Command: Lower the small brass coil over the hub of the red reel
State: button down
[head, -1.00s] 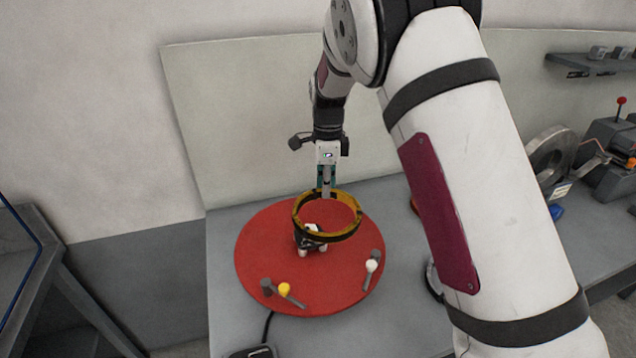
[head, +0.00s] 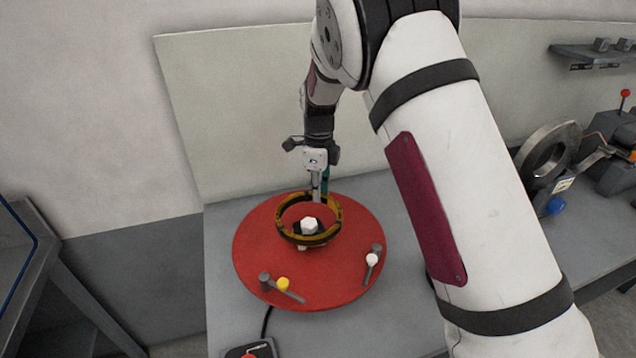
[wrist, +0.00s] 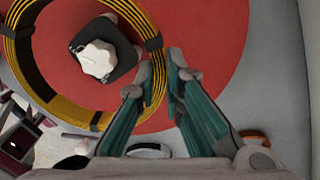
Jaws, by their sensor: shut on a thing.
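The small brass coil (head: 335,208) is a yellow-brown ring with dark bands, held level above the red reel (head: 262,262). My gripper (head: 320,194) is shut on the far side of its rim. The pale hub top (head: 309,227) shows through the ring's opening in the head view. In the wrist view, the coil (wrist: 70,108) surrounds the hub (wrist: 97,58) in outline, with the hub right of the ring's middle. My fingers (wrist: 162,82) are at the coil's right edge and partly hide it. The exact height gap is hard to tell.
On the reel are a lever with a yellow knob (head: 283,284) and one with a white knob (head: 372,259). My arm hides part of the bench.

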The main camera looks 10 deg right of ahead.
jog(key=shift+f+b, duration=0.5)
jog(key=shift+f, duration=2.2)
jog(key=c, duration=1.6)
grip_release()
notch_tip(320, 180, up, 11)
jog(key=shift+w+r, duration=0.15)
jog(key=shift+r, duration=0.35)
